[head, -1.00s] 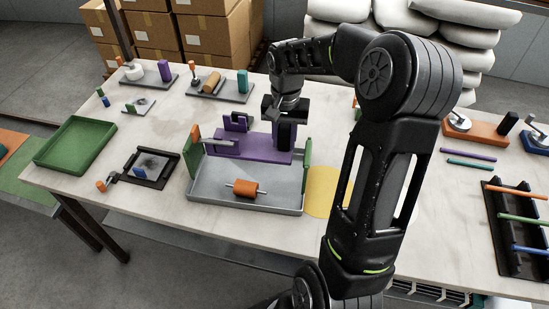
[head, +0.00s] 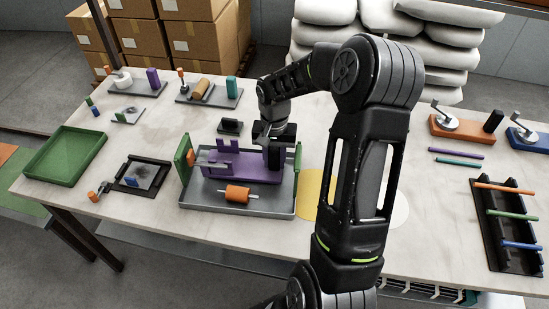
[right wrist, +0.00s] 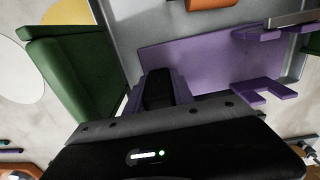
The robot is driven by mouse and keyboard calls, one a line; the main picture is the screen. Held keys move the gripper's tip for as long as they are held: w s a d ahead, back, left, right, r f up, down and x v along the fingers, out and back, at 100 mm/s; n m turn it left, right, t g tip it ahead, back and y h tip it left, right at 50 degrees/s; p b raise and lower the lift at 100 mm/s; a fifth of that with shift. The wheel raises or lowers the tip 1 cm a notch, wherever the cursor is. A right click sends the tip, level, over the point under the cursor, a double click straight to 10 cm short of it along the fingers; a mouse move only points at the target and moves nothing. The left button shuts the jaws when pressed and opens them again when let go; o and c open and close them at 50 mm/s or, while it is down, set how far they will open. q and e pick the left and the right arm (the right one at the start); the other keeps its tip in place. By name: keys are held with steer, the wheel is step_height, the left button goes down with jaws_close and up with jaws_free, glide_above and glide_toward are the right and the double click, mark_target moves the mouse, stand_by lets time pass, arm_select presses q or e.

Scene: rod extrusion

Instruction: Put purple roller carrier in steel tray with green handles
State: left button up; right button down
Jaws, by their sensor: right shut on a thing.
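The purple roller carrier (head: 236,166) has a flat base and upright brackets. It is over the back part of the steel tray (head: 220,201), between the tray's green handles (head: 184,160). I cannot tell whether its base rests on the tray floor. My right gripper (head: 277,148) is shut on the carrier's right end. In the right wrist view the carrier (right wrist: 205,60) extends from my fingers, with a green handle (right wrist: 75,75) to the left. An orange roller (head: 238,194) lies in the tray's front part. My left gripper is not in view.
A green tray (head: 65,155) and a black frame (head: 148,172) lie left of the steel tray. A small dark block (head: 230,127) stands behind it. A yellow disc (head: 308,190) lies at its right. A black rack (head: 505,235) with coloured rods is far right.

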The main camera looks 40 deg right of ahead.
steer(key=shift+f+b, duration=0.45)
steer(key=shift+b, duration=0.05)
steer(key=shift+f, duration=0.15)
steer(key=c, duration=1.1)
jaws_free()
steer(key=shift+r+p, duration=0.4)
steer(key=shift+r, duration=0.1)
step_height(320, 180, up, 12)
steer(key=shift+r+b, duration=0.15)
steer(key=shift+b, duration=0.35)
